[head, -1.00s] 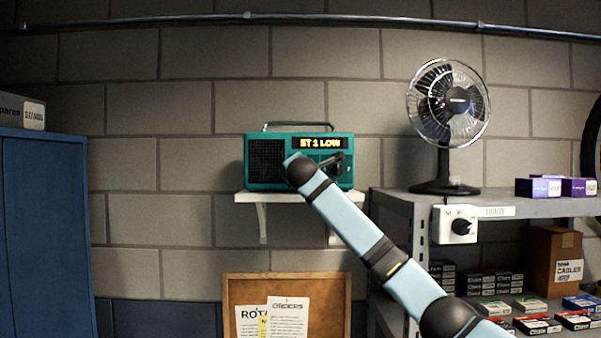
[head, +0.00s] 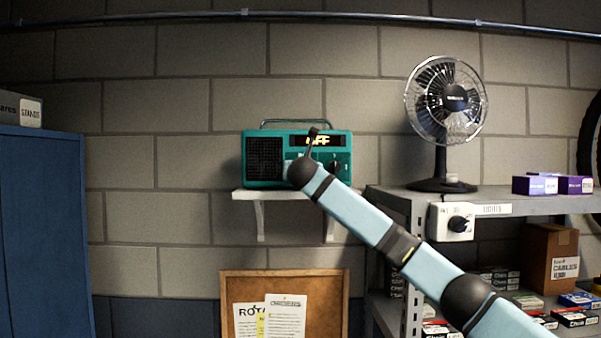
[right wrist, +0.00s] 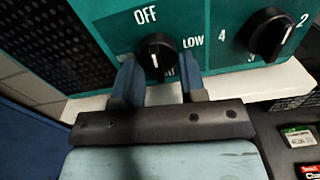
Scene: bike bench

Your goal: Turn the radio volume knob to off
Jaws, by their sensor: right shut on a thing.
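The teal radio (head: 265,160) stands on a small white wall shelf (head: 262,195). Its display (head: 330,141) is partly covered by my right arm; the letters seen end in "FF". In the right wrist view the black volume knob (right wrist: 157,50) sits below the "OFF" label, with "LOW" to its right. Its white mark shows near the knob's middle; its exact direction is hard to tell. My right gripper (right wrist: 160,72) is shut on this knob, one finger on each side. In the head view my right arm hides the knob and fingers. My left gripper is not in view.
A second radio knob (right wrist: 268,35) with number labels is to the right. A metal shelf unit (head: 405,197) at the right holds a fan (head: 446,105), a switch box (head: 452,222) and several small boxes. A blue cabinet (head: 42,230) stands left. A notice board (head: 285,280) hangs below.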

